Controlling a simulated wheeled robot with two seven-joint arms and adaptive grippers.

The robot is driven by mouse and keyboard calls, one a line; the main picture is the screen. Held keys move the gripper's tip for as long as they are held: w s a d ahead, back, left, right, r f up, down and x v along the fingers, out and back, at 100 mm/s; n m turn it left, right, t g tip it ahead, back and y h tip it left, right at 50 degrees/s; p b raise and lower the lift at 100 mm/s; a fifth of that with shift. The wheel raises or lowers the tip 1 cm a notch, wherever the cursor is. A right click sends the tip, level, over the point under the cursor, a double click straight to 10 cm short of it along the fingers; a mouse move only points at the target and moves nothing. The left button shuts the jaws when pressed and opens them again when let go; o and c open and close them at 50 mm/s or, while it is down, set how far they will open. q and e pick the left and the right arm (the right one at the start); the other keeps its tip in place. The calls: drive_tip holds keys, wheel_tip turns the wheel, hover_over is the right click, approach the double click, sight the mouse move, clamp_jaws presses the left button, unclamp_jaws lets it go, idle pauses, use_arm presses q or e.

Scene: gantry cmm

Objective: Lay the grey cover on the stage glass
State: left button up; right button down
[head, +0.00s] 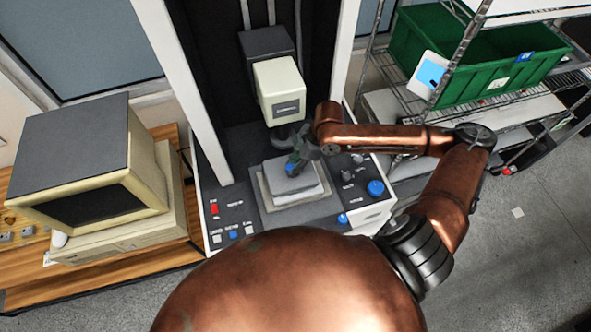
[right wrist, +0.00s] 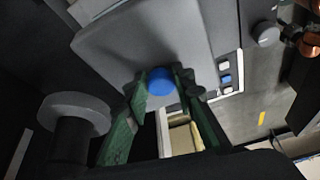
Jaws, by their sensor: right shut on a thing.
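The grey cover (head: 305,181) is a flat square plate with a blue knob, over the stage in the middle of the machine. It also shows in the right wrist view (right wrist: 150,45). My right gripper (head: 294,165) has its green fingers shut on the blue knob (right wrist: 161,81), one on each side. The stage (head: 272,208) shows as a grey border around and below the cover. The stage glass is largely hidden under the cover, and I cannot tell whether the cover touches it. My left gripper is not in view.
The cream measuring head (head: 279,92) hangs close behind my right gripper. A control panel with coloured buttons (head: 233,234) and a blue knob (head: 376,187) flank the stage. An old computer (head: 92,170) stands left; a green crate (head: 490,70) sits on a wire rack right.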

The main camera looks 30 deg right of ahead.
drive_tip(key=shift+d+f, duration=0.2)
drive_tip(key=shift+d+f+p, duration=0.15)
drive_tip(key=shift+f+p, duration=0.1)
drive_tip(key=shift+f, duration=0.7)
drive_tip(key=shift+d+f+p, duration=0.1)
drive_tip(key=shift+f+p, duration=0.15)
drive_tip(key=shift+f, duration=0.65)
drive_tip(key=c, duration=1.6)
unclamp_jaws()
drive_tip(key=b+v, duration=0.1)
drive_tip(key=v, duration=1.1)
drive_tip(key=shift+a+r, duration=0.1)
